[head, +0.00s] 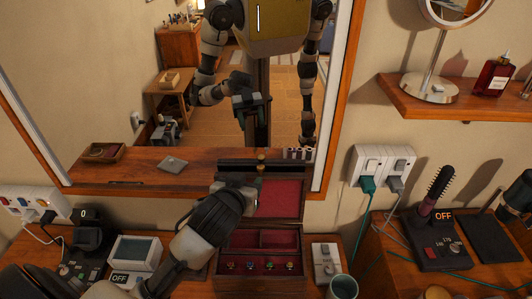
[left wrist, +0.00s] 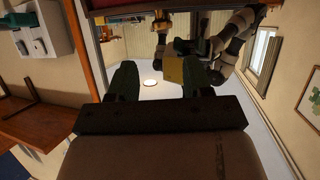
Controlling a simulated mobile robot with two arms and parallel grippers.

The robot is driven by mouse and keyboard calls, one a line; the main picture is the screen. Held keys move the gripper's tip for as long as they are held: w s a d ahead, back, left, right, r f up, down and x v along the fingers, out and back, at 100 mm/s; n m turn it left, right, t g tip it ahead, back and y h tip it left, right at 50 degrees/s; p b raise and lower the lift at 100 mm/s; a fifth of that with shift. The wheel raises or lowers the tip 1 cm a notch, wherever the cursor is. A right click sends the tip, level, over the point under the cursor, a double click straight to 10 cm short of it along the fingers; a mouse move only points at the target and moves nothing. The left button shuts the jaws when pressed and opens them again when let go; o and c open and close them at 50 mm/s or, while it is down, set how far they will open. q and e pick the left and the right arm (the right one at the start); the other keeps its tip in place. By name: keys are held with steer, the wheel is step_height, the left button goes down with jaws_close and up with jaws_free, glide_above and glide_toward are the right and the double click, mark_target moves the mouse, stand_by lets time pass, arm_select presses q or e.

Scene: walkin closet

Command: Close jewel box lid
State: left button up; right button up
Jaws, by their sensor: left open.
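The jewel box (head: 218,282) stands on the wooden counter below the mirror, with red-lined compartments and a row of small rings in front. Its lid (head: 280,200) is raised at the back, red lining facing me, with a gold knob (head: 261,157) at its top edge. My left gripper (head: 240,182) is in front of the lid's left part and hides some of it; I cannot tell whether it touches. In the left wrist view its two dark fingers (left wrist: 161,78) are spread with nothing between them. My right gripper is not directly in view.
The mirror (head: 290,90) rises behind the box and reflects my body. Left of the box are a small framed screen (head: 134,252) and a dark device (head: 90,238). Right are a white switch unit (head: 325,262), a cup (head: 343,287) and a hairbrush stand (head: 437,240) with cables.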

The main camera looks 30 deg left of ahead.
mark_target(260, 168)
arm_select(q)
steer(key=p+x, duration=0.3)
steer(key=x, duration=0.7)
steer(key=shift+w, duration=0.1)
steer(key=shift+c, duration=0.4)
jaws_close()
arm_select(e)
steer(key=s+r, duration=0.2)
steer(key=r, duration=0.1)
steer(key=shift+s+d, duration=0.2)
steer(key=shift+s, duration=0.15)
